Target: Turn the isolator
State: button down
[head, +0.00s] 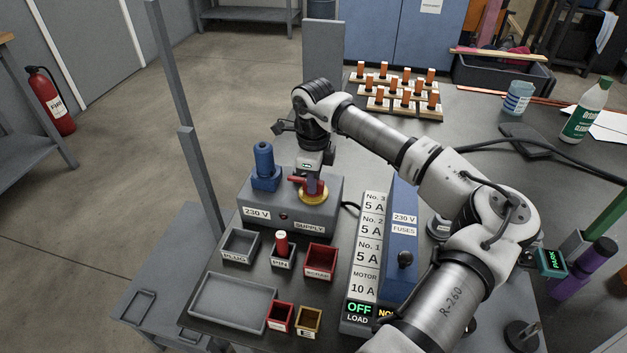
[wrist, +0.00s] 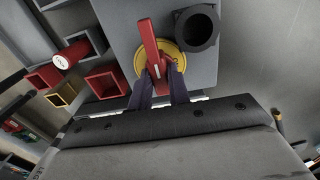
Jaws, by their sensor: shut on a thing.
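The isolator is a red handle (head: 297,182) on a round yellow base, on top of the grey 230 V supply box (head: 262,213). In the wrist view the red handle (wrist: 149,45) stands over the yellow disc (wrist: 172,57), pointing away from my gripper. My gripper (head: 312,185) comes down over the isolator from above. In the wrist view its two dark fingers (wrist: 161,82) are shut on the red handle, one on each side. The handle's near end is partly hidden between the fingers.
A blue plug (head: 264,165) stands on the supply box left of the isolator. In front are small bins marked plug, pin (head: 283,249) and scrap (head: 320,261), and an empty grey tray (head: 232,302). The blue fuse box (head: 399,240) stands to the right.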

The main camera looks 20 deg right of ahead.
dwell(0.3)
jog(key=c, duration=1.3)
grip_release()
notch_tip(320, 180, up, 14)
jog(key=shift+f+b, duration=0.1)
jog(key=shift+b, duration=0.4)
